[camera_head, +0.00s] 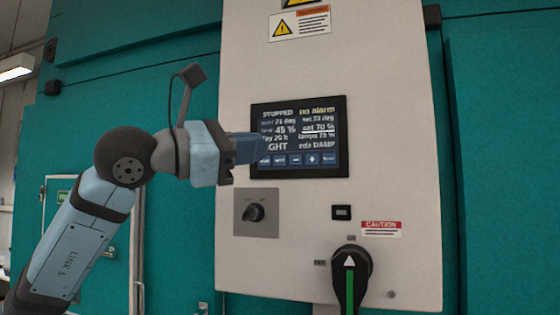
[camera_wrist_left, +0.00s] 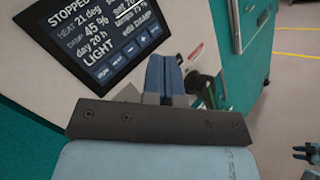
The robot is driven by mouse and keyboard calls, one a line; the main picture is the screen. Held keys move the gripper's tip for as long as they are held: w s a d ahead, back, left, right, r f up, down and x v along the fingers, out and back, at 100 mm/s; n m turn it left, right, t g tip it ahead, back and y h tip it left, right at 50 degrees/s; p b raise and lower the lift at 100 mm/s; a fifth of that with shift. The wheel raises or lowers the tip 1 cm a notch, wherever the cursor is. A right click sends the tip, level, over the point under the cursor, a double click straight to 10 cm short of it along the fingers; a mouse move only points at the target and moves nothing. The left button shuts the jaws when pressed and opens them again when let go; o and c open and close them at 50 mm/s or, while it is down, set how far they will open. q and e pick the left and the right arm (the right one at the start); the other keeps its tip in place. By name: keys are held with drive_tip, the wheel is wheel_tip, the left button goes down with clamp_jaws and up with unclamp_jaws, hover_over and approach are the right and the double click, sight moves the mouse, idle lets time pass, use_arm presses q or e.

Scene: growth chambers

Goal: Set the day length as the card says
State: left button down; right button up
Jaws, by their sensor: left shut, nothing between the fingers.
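The touch screen (camera_head: 298,137) on the pale control panel is lit. It reads STOPPED, no alarm, day 20 h and LIGHT; "set 70 %" is underlined. A row of buttons along its bottom includes minus (camera_head: 296,160) and plus (camera_head: 312,159). My left gripper (camera_head: 262,150) is shut and empty, in front of the screen's left part, hiding some text. In the left wrist view its fingers (camera_wrist_left: 164,76) show beside the screen (camera_wrist_left: 95,35); I cannot tell whether they touch the panel. No card with a day length is readable.
Below the screen are a black knob (camera_head: 254,212) on a grey plate and a large switch handle (camera_head: 350,278) with a green stripe, which sticks out. A caution label (camera_head: 381,228) is beside it. Teal chamber walls (camera_head: 505,150) flank the panel.

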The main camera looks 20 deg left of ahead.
use_arm(q)
drive_tip(key=p, duration=0.3)
approach(299, 153)
drive_tip(key=d, duration=0.3)
drive_tip(key=shift+w+r, duration=0.15)
drive_tip(key=shift+w, duration=0.4)
drive_tip(key=shift+w+r, duration=0.2)
drive_tip(key=shift+w, duration=0.35)
idle(0.6)
drive_tip(key=shift+w, duration=0.1)
drive_tip(key=shift+w+d, duration=0.1)
drive_tip(key=shift+w, duration=0.25)
